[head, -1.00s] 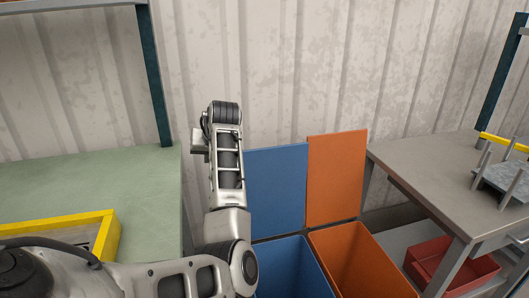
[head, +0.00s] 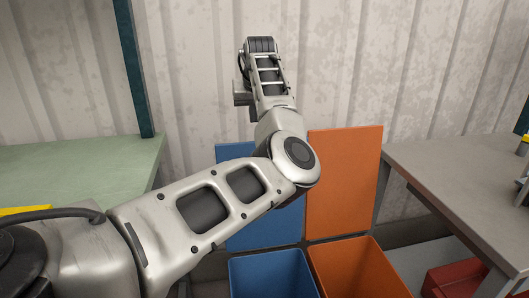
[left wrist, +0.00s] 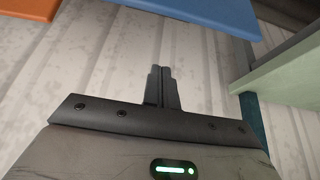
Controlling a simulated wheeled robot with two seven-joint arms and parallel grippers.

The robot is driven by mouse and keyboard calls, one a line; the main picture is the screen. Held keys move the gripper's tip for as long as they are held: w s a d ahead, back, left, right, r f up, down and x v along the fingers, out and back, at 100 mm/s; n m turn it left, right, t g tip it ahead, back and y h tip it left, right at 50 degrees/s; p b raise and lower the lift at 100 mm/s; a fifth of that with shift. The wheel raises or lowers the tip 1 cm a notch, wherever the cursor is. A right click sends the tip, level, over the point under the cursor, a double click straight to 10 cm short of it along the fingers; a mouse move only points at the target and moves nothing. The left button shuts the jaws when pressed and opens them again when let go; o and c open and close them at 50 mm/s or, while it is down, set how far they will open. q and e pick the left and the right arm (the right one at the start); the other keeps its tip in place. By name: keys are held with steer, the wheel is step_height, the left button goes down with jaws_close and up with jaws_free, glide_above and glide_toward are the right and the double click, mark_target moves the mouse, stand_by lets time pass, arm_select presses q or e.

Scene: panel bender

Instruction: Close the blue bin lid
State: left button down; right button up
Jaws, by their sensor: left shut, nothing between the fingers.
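The blue bin (head: 270,276) stands open on the floor. Its blue lid (head: 240,232) is raised upright behind it, near the wall. My left arm crosses in front of the lid and hides much of it. The lid's edge also shows at the top of the left wrist view (left wrist: 195,12). My left gripper (left wrist: 163,86) is shut and empty, apart from the lid. Its fingers cannot be made out in the head view, where the wrist is raised above the lid. My right gripper is not in view.
An orange bin (head: 358,268) with its raised orange lid (head: 344,180) stands right beside the blue one. A green-topped table (head: 80,178) is at the left and a grey table (head: 455,175) at the right. A red bin (head: 458,278) sits under the grey table. A corrugated wall stands behind.

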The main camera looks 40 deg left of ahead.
arm_select(q)
steer(key=x, duration=1)
steer(key=shift+s+d+f+p, duration=0.2)
steer(key=shift+s+d, duration=0.4)
steer(key=shift+d, duration=0.15)
steer(key=shift+s+d+f+p, duration=0.15)
steer(key=shift+s+d+f, duration=0.1)
steer(key=shift+s+d, duration=0.5)
steer(key=shift+w, duration=0.1)
steer(key=shift+d, duration=0.15)
